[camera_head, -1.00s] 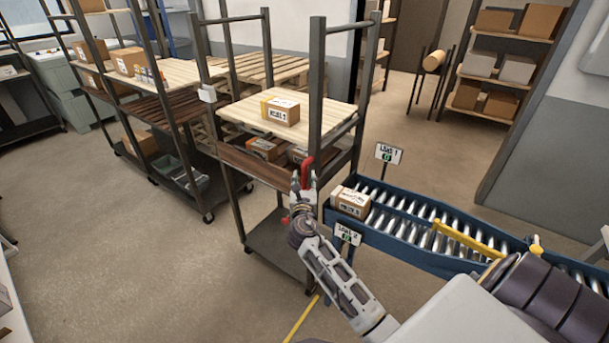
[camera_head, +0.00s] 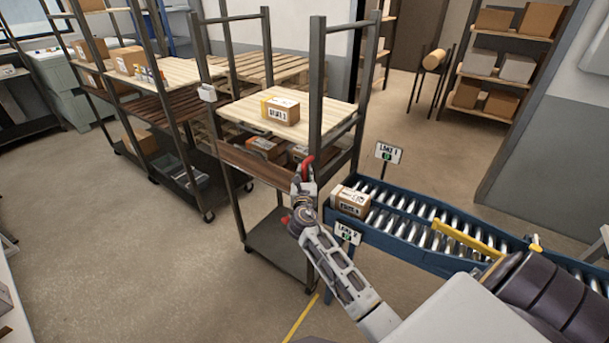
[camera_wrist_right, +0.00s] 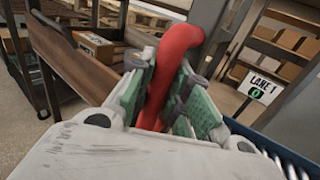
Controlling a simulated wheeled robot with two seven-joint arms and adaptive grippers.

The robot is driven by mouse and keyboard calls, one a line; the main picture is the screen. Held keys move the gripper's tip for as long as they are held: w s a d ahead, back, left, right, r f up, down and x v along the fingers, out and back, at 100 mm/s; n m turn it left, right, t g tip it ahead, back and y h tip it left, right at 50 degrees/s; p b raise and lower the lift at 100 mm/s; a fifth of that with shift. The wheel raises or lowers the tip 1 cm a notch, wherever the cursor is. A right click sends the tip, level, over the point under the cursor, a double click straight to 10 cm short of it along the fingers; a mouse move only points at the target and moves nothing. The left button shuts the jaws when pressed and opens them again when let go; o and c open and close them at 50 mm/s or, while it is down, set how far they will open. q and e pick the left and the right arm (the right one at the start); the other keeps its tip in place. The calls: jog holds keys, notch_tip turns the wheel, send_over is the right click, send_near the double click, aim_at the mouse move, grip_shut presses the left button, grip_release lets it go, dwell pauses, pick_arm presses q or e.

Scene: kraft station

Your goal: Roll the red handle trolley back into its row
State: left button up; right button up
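The trolley (camera_head: 258,161) is a dark metal frame with wooden shelves and a red handle (camera_head: 307,167) on its near right post. It stands in the middle of the head view, just left of the conveyor. My right gripper (camera_head: 303,182) is at the handle. In the right wrist view, the red handle (camera_wrist_right: 175,70) runs between the green-padded fingers of the right gripper (camera_wrist_right: 165,98), which are closed around it. A taped box (camera_head: 281,110) sits on the top shelf and several boxes lie on the shelf below. My left gripper is not in view.
A roller conveyor (camera_head: 420,225) with a box (camera_head: 350,201) and lane signs (camera_head: 388,153) stands close to the trolley's right. Another shelf trolley (camera_head: 170,100) stands to the left, with floor between them. Pallets (camera_head: 262,70) lie behind. The floor at front left is clear.

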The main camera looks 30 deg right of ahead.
grip_shut()
jog(key=shift+w+a, duration=0.1)
jog(key=shift+w, duration=0.1)
